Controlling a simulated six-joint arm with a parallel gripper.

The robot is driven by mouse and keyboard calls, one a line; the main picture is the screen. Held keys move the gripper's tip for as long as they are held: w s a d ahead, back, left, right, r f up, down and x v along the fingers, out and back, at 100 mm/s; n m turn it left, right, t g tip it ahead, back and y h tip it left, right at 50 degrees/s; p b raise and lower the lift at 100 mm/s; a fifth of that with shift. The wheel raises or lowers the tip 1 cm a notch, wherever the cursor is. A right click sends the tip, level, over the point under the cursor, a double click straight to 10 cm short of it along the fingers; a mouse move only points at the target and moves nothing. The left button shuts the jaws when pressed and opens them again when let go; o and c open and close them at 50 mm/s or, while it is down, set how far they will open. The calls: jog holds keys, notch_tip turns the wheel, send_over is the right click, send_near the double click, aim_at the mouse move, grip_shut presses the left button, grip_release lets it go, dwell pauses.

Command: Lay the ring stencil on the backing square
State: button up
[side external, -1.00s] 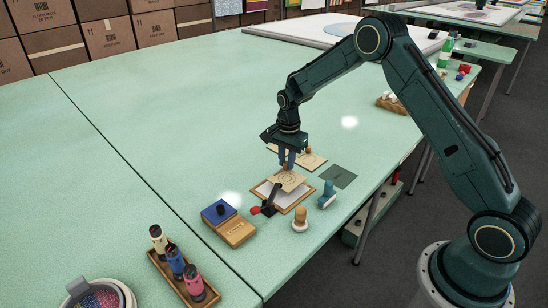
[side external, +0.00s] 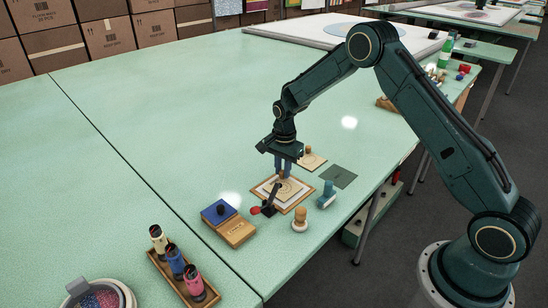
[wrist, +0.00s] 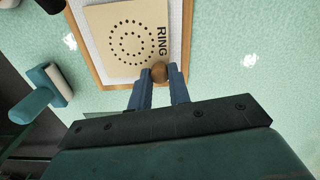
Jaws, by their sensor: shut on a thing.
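The ring stencil is a tan plate with dotted circles, the word RING and a round wooden knob (wrist: 159,72); its face shows in the wrist view (wrist: 112,42) and in the side view (side external: 288,189). My gripper (wrist: 160,74) is shut on the knob; in the side view it (side external: 282,174) points down at the stencil's far edge. The backing square is white, in a wooden frame; a strip of it shows beside the stencil (wrist: 175,28). The stencil lies over it, within the frame (side external: 300,203). I cannot tell whether they touch.
A black clamp lever with a red end (side external: 268,207) reaches over the frame's near left side. A teal stamp (side external: 327,195) and a wooden-knobbed piece (side external: 300,221) stand close by. Another tan stencil (side external: 312,161) and a dark plate (side external: 340,176) lie behind. A blue-topped box (side external: 230,224) is left.

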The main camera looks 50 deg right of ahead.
jog(key=o, duration=0.9)
jog(key=shift+r, duration=0.15)
jog(key=shift+s+r, duration=0.1)
jog(key=shift+r, duration=6.7)
